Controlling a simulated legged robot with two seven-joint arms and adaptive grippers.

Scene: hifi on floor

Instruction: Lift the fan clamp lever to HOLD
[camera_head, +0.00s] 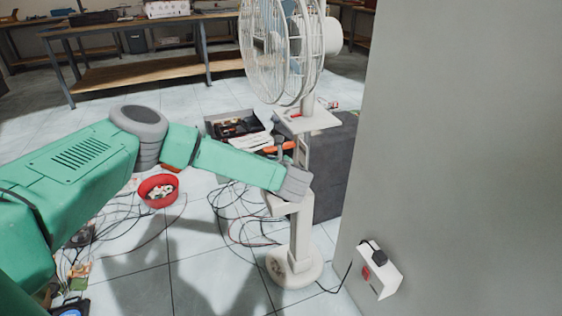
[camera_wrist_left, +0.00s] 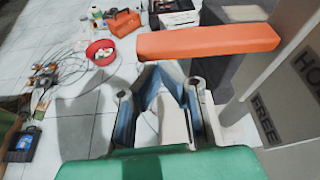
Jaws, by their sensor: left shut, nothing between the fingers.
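The fan (camera_head: 280,50) stands upright on a pale column with a round base. Its clamp lever is an orange bar (camera_wrist_left: 207,41), spanning the upper part of the left wrist view. In the head view the lever (camera_head: 282,148) shows beside the column, partly covered. The column carries a FREE label (camera_wrist_left: 265,120) and a HOLD label (camera_wrist_left: 308,68). My left gripper (camera_wrist_left: 168,82) is shut and empty, with its fingers below the lever in the wrist picture. I cannot tell whether they touch it. In the head view my wrist hides most of the gripper. My right gripper is not in view.
A large grey panel (camera_head: 460,150) closes off the right side, with a switch box (camera_head: 376,270) near its foot. Loose cables (camera_head: 240,215) lie around the fan base. A red bowl (camera_head: 158,191) and an open toolbox (camera_head: 238,125) sit on the floor. Workbenches (camera_head: 130,75) stand behind.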

